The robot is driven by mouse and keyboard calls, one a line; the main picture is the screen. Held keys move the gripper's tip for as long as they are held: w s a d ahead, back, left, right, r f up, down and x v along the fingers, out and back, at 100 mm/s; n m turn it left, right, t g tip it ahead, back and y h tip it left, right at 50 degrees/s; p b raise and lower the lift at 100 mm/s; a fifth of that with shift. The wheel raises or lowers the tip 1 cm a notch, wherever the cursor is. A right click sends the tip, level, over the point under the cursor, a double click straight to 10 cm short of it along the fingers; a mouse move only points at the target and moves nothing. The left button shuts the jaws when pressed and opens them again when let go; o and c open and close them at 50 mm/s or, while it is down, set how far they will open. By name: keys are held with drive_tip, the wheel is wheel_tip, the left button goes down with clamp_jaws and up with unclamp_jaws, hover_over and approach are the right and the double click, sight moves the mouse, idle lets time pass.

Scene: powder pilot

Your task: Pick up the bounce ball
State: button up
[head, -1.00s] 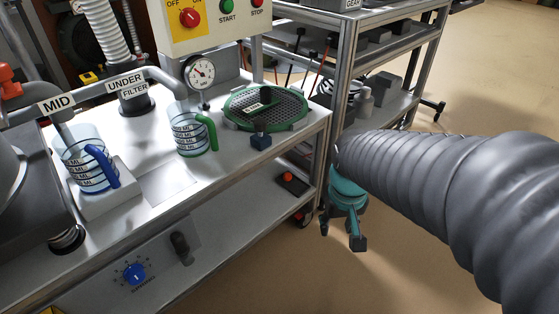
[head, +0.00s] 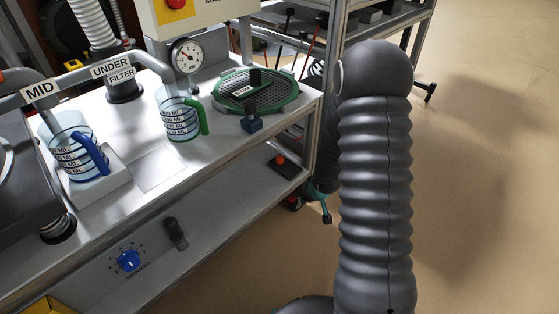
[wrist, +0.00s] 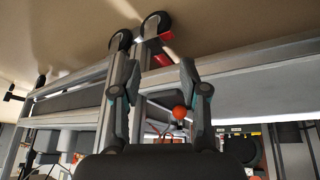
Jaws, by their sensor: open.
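In the wrist view the ball (wrist: 180,113) shows between my two fingers, nearer the right one. My gripper (wrist: 158,65) is open, with nothing held. In the head view only a small teal and dark part of my gripper (head: 325,205) shows beside the bench leg, right of and lower in the picture than the ball. My arm hides the rest. How far the ball is from the fingers I cannot tell.
The bench top (head: 155,170) holds two measuring jugs, a gauge and a green-rimmed sieve (head: 255,90) above the ball. A metal bench leg (head: 328,125) and a caster stand near my gripper. A second rack is behind. The floor (head: 480,190) on the right is clear.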

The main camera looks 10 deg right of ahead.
drive_tip(key=w+a+r+t+y, duration=0.1)
drive_tip(key=w+a+t, duration=0.15)
drive_tip(key=w, duration=0.25)
drive_tip(key=n+t+y, duration=0.1)
drive_tip(key=t, duration=0.2)
approach(281, 160)
drive_tip(key=shift+y, duration=0.3)
drive_tip(key=x, duration=0.5)
drive_tip(key=shift+s+d+f, duration=0.2)
drive_tip(key=shift+d+f, duration=0.1)
drive_tip(key=shift+f, duration=0.05)
drive_tip(key=shift+r+x, duration=0.25)
drive_tip(key=shift+x, duration=2.55)
drive_tip(key=shift+w, duration=0.15)
drive_tip(key=shift+r, duration=0.1)
drive_tip(key=shift+c, duration=0.3)
drive_tip(key=c, duration=0.6)
